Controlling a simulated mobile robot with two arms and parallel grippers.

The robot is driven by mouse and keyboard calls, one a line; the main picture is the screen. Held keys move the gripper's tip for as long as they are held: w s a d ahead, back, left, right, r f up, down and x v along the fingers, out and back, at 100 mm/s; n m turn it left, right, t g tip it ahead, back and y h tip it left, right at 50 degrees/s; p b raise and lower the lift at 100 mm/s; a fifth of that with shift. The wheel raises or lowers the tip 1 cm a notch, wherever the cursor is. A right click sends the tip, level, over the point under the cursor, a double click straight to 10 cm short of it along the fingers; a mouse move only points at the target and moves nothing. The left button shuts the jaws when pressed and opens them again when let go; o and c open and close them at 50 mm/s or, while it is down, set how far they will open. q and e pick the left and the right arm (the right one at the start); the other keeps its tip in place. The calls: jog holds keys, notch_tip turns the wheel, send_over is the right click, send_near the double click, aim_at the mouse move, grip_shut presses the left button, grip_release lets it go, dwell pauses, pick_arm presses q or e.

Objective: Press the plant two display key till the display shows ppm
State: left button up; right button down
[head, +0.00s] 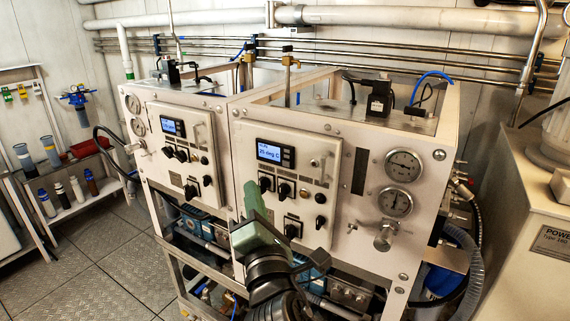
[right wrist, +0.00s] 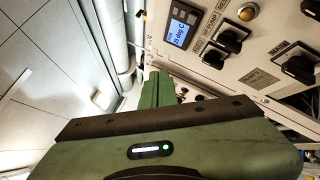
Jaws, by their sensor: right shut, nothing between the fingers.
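Two white watermaker panels stand side by side. The nearer right panel (head: 310,172) has a lit blue display (head: 268,151) that reads about "25 deg C", with small dark keys (head: 288,156) at its right edge. The left panel (head: 160,133) has a similar lit display (head: 172,127), too small to read. My right gripper (head: 251,188) is shut and empty, in front of the right panel's lower left, below the display. In the right wrist view, the green fingertips (right wrist: 158,76) point toward the panel, and its display (right wrist: 181,24) is partly legible.
Black rotary knobs (head: 284,189) sit below the right display, near my gripper. Two pressure gauges (head: 397,203) and a valve are at the panel's right. A bottle rack (head: 70,200) stands far left. A beige cabinet (head: 530,220) stands at right. Open floor lies at lower left.

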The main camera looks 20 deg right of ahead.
aim_at(286, 164)
jog(key=shift+w+d, duration=0.9)
jog(key=shift+d, duration=0.25)
jog(key=shift+w+d, duration=0.9)
jog(key=shift+d, duration=0.25)
jog(key=shift+w+d, duration=0.9)
jog(key=shift+d, duration=0.25)
jog(key=shift+w+d+p, duration=0.25)
jog(key=shift+d+p, duration=0.05)
jog(key=shift+w+d, duration=0.2)
jog(key=shift+d, duration=0.1)
jog(key=shift+a, duration=0.15)
dwell(0.4)
jog(key=shift+s+a+p, duration=0.35)
jog(key=shift+s+a, duration=0.15)
